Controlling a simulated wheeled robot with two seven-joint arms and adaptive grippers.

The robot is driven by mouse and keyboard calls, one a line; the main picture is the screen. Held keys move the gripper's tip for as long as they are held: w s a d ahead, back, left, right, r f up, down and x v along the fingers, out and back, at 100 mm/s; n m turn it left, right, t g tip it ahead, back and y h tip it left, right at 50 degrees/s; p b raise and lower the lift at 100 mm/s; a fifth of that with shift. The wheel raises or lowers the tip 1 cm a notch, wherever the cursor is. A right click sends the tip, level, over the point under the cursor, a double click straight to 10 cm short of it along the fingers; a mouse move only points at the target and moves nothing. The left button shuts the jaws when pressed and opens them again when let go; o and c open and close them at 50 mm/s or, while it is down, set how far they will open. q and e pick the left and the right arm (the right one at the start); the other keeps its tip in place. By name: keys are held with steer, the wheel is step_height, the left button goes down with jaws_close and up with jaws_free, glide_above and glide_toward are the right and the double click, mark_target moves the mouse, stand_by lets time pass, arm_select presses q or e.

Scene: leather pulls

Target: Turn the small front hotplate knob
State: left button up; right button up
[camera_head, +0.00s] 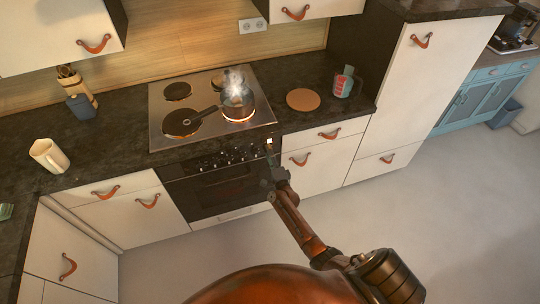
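The hotplate knobs (225,158) are small dark shapes in a row along the top of the black oven front. I cannot tell which one belongs to the small front hotplate. My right gripper (270,148) is at the right end of this row, by the oven's right edge. It is too small to tell if it is open or touches a knob. The steel hob (158,108) above has several plates. A steaming pot (237,98) stands on the right front plate, with an orange glow around its base. My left gripper is not in view.
A pan (182,123) sits on the left front plate, its handle pointing right. A round board (303,99) and a jar (344,84) stand right of the hob. A cream jug (49,156) stands left. Drawers with leather pulls flank the oven (228,187). The floor at right is clear.

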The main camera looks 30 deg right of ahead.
steer(key=shift+o, duration=0.4)
steer(key=shift+s+f, duration=0.2)
steer(key=v, duration=1.2)
steer(key=shift+w+r, duration=0.1)
